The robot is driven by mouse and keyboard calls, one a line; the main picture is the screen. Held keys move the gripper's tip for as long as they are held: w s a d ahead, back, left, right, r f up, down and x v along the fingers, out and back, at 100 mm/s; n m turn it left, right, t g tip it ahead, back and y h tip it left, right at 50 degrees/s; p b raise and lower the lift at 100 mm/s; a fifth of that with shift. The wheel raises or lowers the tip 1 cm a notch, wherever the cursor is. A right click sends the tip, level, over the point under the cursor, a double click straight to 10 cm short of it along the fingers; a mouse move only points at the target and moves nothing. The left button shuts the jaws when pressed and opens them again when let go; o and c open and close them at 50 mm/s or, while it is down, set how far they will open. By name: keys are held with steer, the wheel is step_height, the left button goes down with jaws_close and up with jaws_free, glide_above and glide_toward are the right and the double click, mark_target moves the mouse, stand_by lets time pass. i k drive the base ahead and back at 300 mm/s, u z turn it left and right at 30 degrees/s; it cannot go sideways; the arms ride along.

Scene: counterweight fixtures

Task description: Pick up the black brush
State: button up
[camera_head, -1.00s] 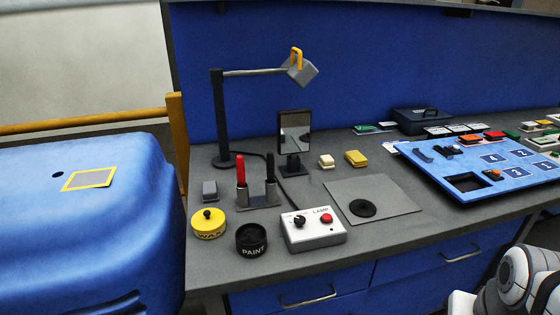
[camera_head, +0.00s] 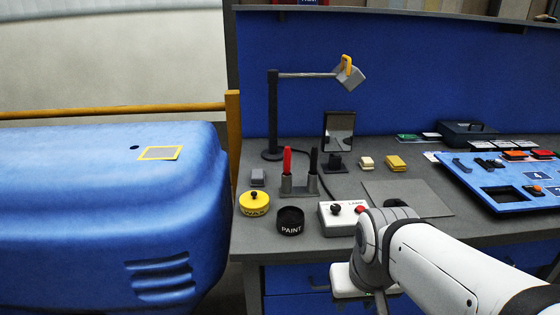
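The black brush (camera_head: 313,162) stands upright with its handle up in a grey holder (camera_head: 299,190) on the workbench. A red-handled brush (camera_head: 287,160) stands just left of it in the same holder. My arm reaches in from the lower right. The end of my arm, with my gripper (camera_head: 366,287), is low in front of the bench's front edge, to the right of and nearer than the brush holder. Its fingers cannot be made out clearly. Nothing touches the black brush.
A yellow WAX tin (camera_head: 254,204), a black PAINT pot (camera_head: 290,221) and a LAMP control box (camera_head: 336,220) stand in front of the holder. A mirror (camera_head: 339,126) and lamp post (camera_head: 272,115) stand behind. A blue panel (camera_head: 480,178) lies right. A blue rounded body (camera_head: 90,200) is left.

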mark_target(314, 152)
steer(key=i, duration=1)
steer(key=u, duration=0.05)
